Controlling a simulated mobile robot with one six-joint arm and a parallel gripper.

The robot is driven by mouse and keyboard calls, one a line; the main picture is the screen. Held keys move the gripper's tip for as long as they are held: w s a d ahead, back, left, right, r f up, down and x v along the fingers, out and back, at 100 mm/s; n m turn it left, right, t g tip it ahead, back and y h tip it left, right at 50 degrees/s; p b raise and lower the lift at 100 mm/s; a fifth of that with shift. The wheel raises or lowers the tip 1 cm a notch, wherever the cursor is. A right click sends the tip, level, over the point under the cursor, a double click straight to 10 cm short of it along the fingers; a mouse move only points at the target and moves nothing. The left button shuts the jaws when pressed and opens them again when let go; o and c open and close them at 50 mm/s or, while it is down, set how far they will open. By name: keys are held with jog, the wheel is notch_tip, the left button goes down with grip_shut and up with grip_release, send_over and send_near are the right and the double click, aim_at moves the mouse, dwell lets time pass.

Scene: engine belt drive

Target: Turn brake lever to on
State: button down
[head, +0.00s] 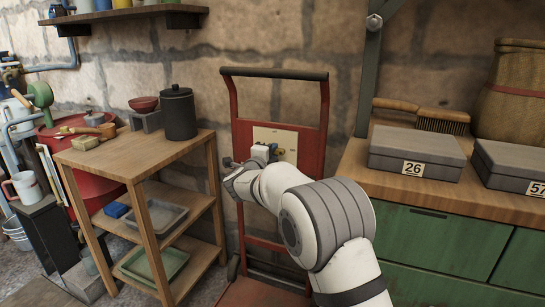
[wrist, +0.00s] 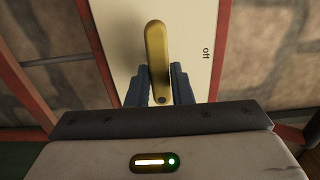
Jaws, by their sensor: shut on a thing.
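The brake lever (wrist: 155,45) is a yellow bar with rounded ends, standing nearly upright in the wrist view on a cream plate (wrist: 121,30). The word "off" is printed sideways on the plate, to the right of the lever; no "on" label can be read. The plate also shows in the head view (head: 265,134), fixed to a red hand truck. My gripper (wrist: 159,76) is shut on the lever's lower part, with one dark blue finger on each side. In the head view my gripper (head: 262,153) is at the plate and hides part of it.
The red hand truck (head: 323,125) stands against the stone wall. A wooden shelf unit (head: 138,165) with a dark canister (head: 179,113) is close on the left. A green workbench (head: 440,245) with grey boxes (head: 415,148) is close on the right.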

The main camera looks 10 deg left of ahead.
dwell(0.4)
jog(key=c, duration=1.3)
grip_release()
jog(key=s, duration=0.2)
jog(key=s+p, duration=0.1)
jog(key=s, duration=0.2)
jog(key=s+a+p, duration=0.1)
jog(key=s, duration=0.1)
jog(key=shift+s, duration=0.35)
